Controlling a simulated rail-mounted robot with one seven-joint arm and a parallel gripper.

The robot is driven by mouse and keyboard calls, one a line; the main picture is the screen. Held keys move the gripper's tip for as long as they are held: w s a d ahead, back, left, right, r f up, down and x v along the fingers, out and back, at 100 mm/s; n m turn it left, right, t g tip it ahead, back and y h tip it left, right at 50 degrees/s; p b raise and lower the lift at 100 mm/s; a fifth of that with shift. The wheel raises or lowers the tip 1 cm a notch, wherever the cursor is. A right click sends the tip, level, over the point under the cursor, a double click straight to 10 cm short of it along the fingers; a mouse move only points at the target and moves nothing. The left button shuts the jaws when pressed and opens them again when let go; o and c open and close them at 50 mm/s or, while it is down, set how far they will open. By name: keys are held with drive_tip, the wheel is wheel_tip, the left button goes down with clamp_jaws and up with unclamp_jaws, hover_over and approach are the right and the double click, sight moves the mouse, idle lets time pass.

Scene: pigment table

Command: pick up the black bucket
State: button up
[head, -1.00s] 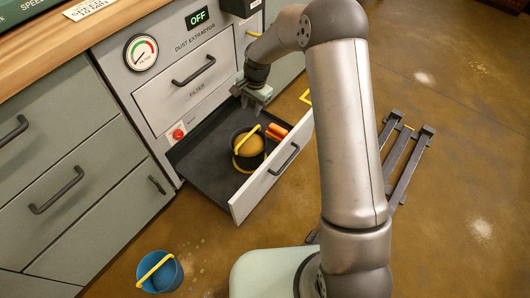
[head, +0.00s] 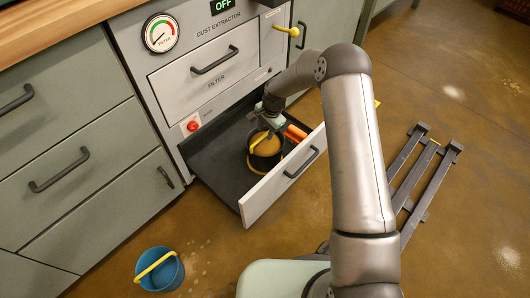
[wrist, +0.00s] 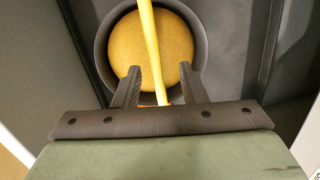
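The black bucket (head: 266,160) stands upright in the open bottom drawer, filled with ochre powder, its yellow handle (head: 258,140) raised to the left side. My gripper (head: 270,122) is just above the bucket at its far side. In the wrist view the bucket's dark rim (wrist: 101,45) surrounds the ochre fill (wrist: 124,42). The yellow handle (wrist: 153,50) runs between the two spread fingers of my gripper (wrist: 159,72). The fingers are open, with a gap on each side of the handle. Whether the fingertips are level with the handle is hard to tell.
The drawer (head: 213,161) has a pale front panel (head: 283,180) with a dark pull. Orange objects (head: 295,132) lie right of the bucket. A blue bucket (head: 160,270) with a yellow handle stands on the floor. A dark rack (head: 415,175) lies at right.

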sight(265, 135)
drive_tip(key=f+b, duration=0.1)
drive_tip(key=f, duration=0.2)
drive_tip(key=f+b, duration=0.1)
drive_tip(key=f, duration=0.1)
drive_tip(key=shift+s+a+f+b, duration=0.1)
drive_tip(key=shift+a+b, duration=0.15)
drive_tip(key=shift+b, duration=0.1)
clamp_jaws()
idle(1.0)
